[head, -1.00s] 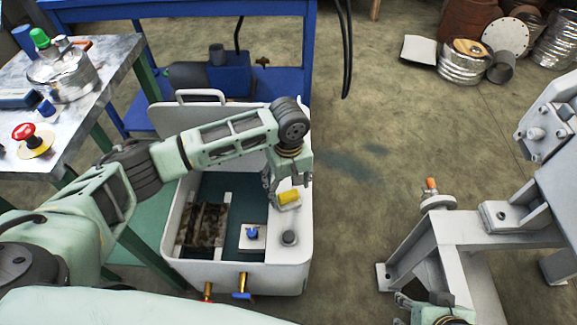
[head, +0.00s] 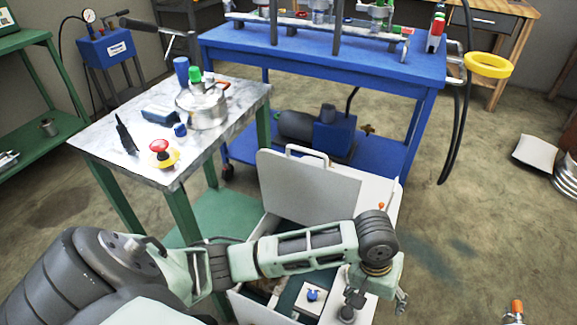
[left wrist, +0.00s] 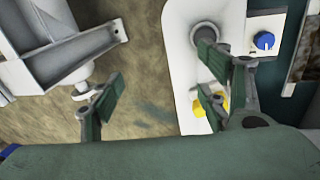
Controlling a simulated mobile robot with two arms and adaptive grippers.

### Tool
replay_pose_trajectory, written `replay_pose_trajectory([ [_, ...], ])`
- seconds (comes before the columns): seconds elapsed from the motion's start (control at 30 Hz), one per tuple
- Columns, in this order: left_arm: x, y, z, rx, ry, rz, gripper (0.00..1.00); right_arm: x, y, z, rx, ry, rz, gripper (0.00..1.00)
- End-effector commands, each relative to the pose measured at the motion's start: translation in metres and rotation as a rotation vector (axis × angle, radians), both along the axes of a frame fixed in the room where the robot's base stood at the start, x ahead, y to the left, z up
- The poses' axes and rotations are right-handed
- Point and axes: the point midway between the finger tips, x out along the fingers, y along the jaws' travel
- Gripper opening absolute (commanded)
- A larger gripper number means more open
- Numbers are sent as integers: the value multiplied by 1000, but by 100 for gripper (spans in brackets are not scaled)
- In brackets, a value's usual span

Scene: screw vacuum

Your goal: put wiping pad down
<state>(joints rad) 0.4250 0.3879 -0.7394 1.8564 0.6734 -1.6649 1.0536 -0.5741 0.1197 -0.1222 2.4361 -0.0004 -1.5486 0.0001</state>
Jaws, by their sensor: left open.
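A small yellow piece (left wrist: 195,106), which seems to be the wiping pad, lies on the white rim (left wrist: 178,45) of the open tank in the left wrist view. One finger of my left gripper (left wrist: 160,78) partly covers it. That gripper is open and empty, with its fingers spread; the yellow piece is beside one finger, not between them. In the head view my left gripper (head: 378,296) hangs over the tank's right side (head: 382,195), and the yellow piece is hidden. My right gripper is not in view.
The tank's lid (head: 305,190) stands open behind my left arm. A blue knob (head: 312,295) sits on a white plate inside the tank. A metal-topped table (head: 105,150) and a blue bench (head: 420,80) stand behind.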

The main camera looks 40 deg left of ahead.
Motion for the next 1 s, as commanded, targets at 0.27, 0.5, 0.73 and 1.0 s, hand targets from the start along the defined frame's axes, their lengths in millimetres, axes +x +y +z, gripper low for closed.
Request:
replay_pose_trajectory([
  [0.27, -70, 9, -15, -51, -194, -202, 69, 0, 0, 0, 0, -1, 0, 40],
  [0.5, -129, 85, -20, 128, -271, -280, 69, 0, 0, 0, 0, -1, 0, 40],
  [0.73, -161, 131, -17, 257, -261, -330, 69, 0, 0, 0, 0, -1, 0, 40],
  [1.0, -163, 134, -16, 267, -259, -336, 69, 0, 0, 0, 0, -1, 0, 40],
])
